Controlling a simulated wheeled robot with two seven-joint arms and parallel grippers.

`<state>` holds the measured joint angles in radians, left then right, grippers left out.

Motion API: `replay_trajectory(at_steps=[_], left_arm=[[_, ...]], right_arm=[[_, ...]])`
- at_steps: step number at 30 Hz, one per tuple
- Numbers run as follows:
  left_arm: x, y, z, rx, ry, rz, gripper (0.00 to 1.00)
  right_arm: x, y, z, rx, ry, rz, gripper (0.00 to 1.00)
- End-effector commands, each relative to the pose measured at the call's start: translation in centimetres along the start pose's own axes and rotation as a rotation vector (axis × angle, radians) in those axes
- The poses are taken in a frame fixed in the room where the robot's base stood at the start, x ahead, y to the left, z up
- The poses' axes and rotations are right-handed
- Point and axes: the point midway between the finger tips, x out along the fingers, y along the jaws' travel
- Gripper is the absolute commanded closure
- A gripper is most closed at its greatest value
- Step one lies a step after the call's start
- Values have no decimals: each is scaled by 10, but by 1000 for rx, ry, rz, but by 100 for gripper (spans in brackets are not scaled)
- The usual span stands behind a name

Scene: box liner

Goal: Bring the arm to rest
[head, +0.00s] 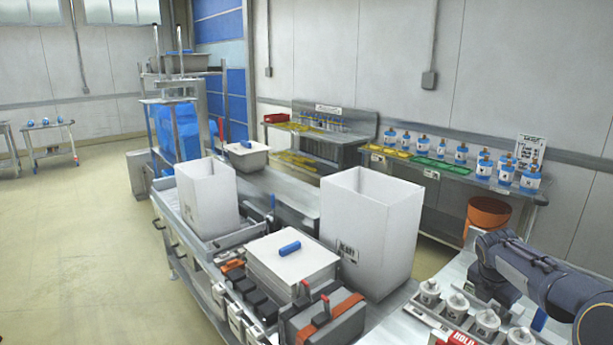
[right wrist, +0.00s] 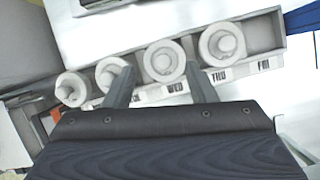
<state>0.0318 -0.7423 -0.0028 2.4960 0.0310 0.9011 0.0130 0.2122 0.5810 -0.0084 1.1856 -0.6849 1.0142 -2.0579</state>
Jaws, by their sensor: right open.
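My right arm (head: 525,270) comes in from the right edge of the head view, over the right-hand bench. In the right wrist view my right gripper (right wrist: 158,70) has its two grey fingers spread apart with nothing held between them. The fingers point toward a long tray (right wrist: 262,40) with day labels such as WED and THU, holding several round white pieces (right wrist: 165,62). I cannot tell whether the fingertips touch the tray. My left gripper is in neither view.
The tray of round pieces (head: 457,306) stands by a red-labelled item (head: 462,339) on the right bench. A tall white box (head: 370,225) and a smaller white box (head: 208,197) stand further left. An orange bucket (head: 487,215) is behind my arm. Open floor (head: 80,230) lies left.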

Motion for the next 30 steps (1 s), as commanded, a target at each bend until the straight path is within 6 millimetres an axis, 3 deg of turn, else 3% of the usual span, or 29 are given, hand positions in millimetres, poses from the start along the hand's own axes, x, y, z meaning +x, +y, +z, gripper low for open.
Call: replay_trajectory(at_steps=[8,14,17,22,27,30], left_arm=[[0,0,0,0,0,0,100],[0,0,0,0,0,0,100],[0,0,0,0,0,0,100],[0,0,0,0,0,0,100],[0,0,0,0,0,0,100],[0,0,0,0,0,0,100]], right_arm=[[-47,-21,-24,289,65,57,49],[-94,-48,-61,612,159,99,49],[-123,-70,-92,844,237,115,49],[-171,-120,-171,1352,439,88,49],[-192,-166,-256,1826,650,-35,49],[-195,-184,-294,2024,742,-122,49]])
